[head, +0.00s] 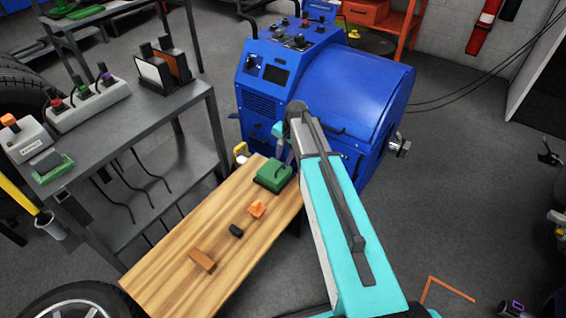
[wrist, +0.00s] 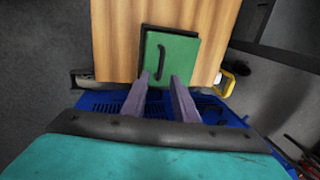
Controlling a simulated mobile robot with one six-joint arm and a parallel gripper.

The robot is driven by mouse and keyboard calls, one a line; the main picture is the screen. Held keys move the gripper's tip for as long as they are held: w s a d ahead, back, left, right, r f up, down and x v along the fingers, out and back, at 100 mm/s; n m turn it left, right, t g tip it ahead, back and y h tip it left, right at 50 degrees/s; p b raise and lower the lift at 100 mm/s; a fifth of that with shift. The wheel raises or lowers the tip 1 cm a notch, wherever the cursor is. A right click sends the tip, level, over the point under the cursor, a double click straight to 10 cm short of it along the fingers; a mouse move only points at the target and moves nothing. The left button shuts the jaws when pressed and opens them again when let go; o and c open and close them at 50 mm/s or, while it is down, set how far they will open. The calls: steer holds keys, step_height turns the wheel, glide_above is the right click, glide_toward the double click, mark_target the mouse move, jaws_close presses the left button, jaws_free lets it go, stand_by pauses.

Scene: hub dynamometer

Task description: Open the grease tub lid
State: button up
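A green tub (head: 272,176) with a dark handle on its lid stands at the far end of the wooden bench top, near the blue machine. The lid looks closed. In the wrist view, the green lid (wrist: 178,58) shows from above, with its thin dark handle (wrist: 160,61) left of the middle. My gripper (wrist: 160,78) is open and empty. Its two purple-grey fingers point at the near part of the lid, one on each side of the handle's line. I cannot tell whether they touch the tub. In the head view, my arm partly hides the gripper.
The bench (head: 190,248) also holds an orange piece (head: 257,209), a small black piece (head: 236,230) and a brown block (head: 202,261). The blue machine (head: 345,95) stands close behind the tub. A grey shelf (head: 170,140) is at left.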

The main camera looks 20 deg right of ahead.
mark_target(282, 166)
steer(key=shift+w+a+f, duration=0.1)
steer(key=shift+f, duration=0.65)
steer(key=shift+w+a+f, duration=0.1)
steer(key=shift+f, duration=0.65)
jaws_close()
stand_by(0.4)
